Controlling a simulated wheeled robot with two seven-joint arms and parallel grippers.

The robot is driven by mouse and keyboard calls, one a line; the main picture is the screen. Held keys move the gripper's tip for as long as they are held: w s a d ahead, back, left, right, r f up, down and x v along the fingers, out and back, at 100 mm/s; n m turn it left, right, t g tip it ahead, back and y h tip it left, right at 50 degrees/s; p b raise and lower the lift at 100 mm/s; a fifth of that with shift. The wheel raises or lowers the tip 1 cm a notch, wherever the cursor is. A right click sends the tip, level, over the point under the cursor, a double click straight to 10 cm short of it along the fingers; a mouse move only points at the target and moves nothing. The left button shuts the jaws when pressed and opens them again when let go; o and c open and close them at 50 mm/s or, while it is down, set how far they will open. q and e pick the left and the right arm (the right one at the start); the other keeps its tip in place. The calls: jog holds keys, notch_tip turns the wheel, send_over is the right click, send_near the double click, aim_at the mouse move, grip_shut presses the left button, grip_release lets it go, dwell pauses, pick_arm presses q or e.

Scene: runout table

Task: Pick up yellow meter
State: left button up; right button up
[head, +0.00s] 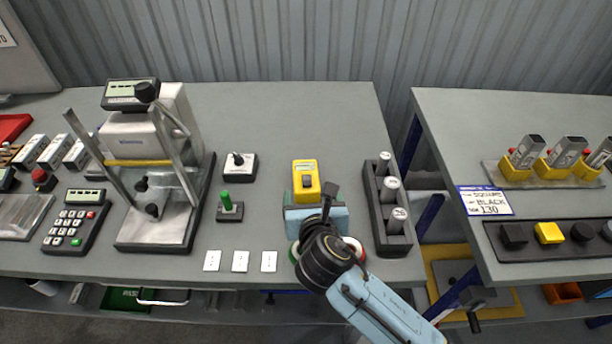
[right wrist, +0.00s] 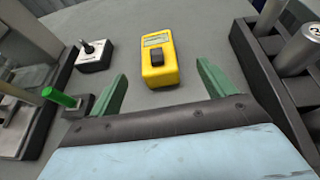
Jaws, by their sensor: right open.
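The yellow meter (head: 306,181) lies on the grey table, with a small display and a dark knob on its face. In the right wrist view the yellow meter (right wrist: 160,58) lies ahead of my right gripper, between the lines of its two fingers. My right gripper (head: 314,212) is just on the near side of the meter. Its green fingers (right wrist: 160,88) are spread apart with nothing between them. In the head view my gripper and arm hide the table in front of the meter. My left gripper is not in view.
A dark rack with several cylinders (head: 368,206) stands close right of the meter. A green peg on a base (head: 230,208) and a switch box (head: 240,166) stand left. A large press (head: 160,170) is further left. White cards (head: 240,261) lie near the front edge. Table behind the meter is clear.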

aim_at(307, 181)
jog(key=x, duration=0.4)
jog(key=shift+w+f+b, duration=0.2)
jog(key=shift+w+b, duration=0.1)
jog(key=shift+b, duration=0.05)
jog(key=shift+w+a+f, duration=0.1)
jog(key=shift+w+f, duration=0.1)
jog(key=shift+w, duration=0.2)
jog(key=x, duration=0.1)
jog(key=b+x, duration=0.1)
jog(key=x, duration=0.2)
jog(key=shift+a, duration=0.25)
jog(key=shift+w+f, duration=0.15)
jog(key=shift+w, duration=0.35)
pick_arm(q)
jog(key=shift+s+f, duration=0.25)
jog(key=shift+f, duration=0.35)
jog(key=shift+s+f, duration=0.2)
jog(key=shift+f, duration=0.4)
pick_arm(e)
jog(key=c, duration=1.2)
